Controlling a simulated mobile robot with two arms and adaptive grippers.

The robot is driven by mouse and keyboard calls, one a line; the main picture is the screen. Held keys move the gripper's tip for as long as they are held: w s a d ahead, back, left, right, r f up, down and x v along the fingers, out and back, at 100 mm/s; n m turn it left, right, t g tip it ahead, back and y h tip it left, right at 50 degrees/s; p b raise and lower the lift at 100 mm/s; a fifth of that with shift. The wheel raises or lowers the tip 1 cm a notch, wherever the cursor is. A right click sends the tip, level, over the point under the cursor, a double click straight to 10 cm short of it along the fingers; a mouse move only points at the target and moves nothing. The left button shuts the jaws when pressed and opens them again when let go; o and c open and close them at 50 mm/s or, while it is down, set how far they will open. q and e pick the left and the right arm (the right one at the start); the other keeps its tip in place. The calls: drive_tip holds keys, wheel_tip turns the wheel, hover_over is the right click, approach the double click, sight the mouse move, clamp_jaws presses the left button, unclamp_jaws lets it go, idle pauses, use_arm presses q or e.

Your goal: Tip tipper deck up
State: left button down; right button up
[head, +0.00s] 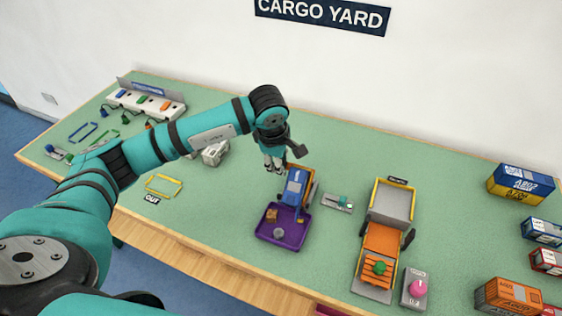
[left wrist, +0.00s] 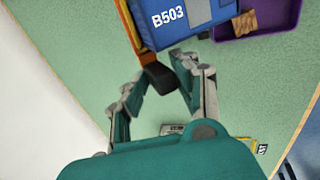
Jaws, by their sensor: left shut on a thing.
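The tipper has an orange deck (head: 315,186) carrying a blue container (head: 296,184) above a purple tray (head: 290,238). The left wrist view shows the container (left wrist: 185,22) marked B503, the deck's orange edge (left wrist: 128,22) and a dark handle (left wrist: 160,78) at that edge. My left gripper (head: 274,166) is at the tipper's far left corner. In the left wrist view its fingers (left wrist: 160,70) are shut on the handle, one on each side. I cannot tell the deck's exact tilt. My right gripper is not in view.
The tray holds a brown block (head: 271,215) and a grey piece (head: 278,234). A small grey device (head: 337,202) stands right of the tipper. Containers (head: 520,183) line the right side.

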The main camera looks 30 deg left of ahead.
use_arm(q)
drive_tip(key=shift+s+d+f, duration=0.1)
drive_tip(key=shift+s+f, duration=0.4)
drive_tip(key=shift+s, duration=0.15)
drive_tip(key=c, duration=1.3)
unclamp_jaws()
drive_tip(key=shift+c, duration=0.2)
drive_tip(key=shift+o, duration=0.9)
drive_tip(key=shift+s+r, duration=0.15)
drive_tip(key=shift+s, duration=0.05)
drive_tip(key=shift+w, duration=0.1)
drive_tip(key=shift+r, duration=0.3)
drive_tip(key=v, duration=1.1)
drive_tip(key=shift+r, duration=0.45)
drive_tip(key=shift+f, duration=0.1)
